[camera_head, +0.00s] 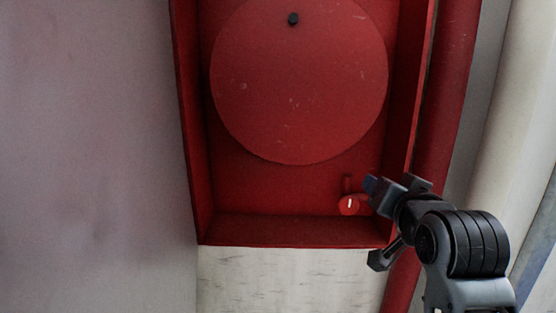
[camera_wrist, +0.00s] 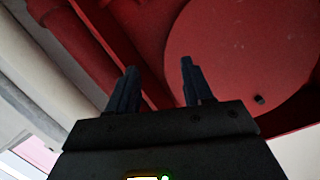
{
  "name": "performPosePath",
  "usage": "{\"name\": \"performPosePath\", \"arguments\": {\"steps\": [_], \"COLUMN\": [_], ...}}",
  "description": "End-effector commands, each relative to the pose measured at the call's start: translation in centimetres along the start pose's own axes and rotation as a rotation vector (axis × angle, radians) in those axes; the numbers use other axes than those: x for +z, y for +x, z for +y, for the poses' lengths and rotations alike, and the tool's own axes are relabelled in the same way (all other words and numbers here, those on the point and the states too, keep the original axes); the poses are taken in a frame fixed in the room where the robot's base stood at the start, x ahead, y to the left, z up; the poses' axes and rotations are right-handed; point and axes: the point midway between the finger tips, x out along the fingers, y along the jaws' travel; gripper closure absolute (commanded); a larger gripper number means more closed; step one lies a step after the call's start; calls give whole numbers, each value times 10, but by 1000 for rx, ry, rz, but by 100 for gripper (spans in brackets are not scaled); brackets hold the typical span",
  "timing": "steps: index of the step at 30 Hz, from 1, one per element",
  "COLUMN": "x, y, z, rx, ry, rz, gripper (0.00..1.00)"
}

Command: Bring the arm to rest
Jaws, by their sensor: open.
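My gripper (camera_head: 376,190) is at the lower right corner of a red open-fronted box, close to a small round red knob with a white mark (camera_head: 349,204). From the head view I cannot tell whether it touches the knob. In the wrist view my gripper (camera_wrist: 159,65) shows two dark fingers standing apart, with nothing held between them. The arm comes in from the lower right of the head view and hides part of the box's right edge.
The red box (camera_head: 300,231) holds a large red disc (camera_head: 298,90) with a black knob (camera_head: 293,19). A red pipe (camera_head: 448,95) and pale pipes (camera_head: 515,110) run along the right. A plain grey panel (camera_head: 90,150) fills the left.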

Motion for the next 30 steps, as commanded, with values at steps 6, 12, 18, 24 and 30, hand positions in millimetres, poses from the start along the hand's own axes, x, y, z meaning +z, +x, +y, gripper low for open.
{"name": "performPosePath", "arguments": {"steps": [6,12,18,24,30], "x": [71,126,173,209,233], "y": [-36,-82,-139,-205,-275], "z": [53,91,120,141,151], "rx": [15,11,-1,-15,-26], "ry": [-127,-225,-301,-357,-390], "rz": [0,-5,-18,-35,-52], "gripper": [49,49,49,49,49]}}
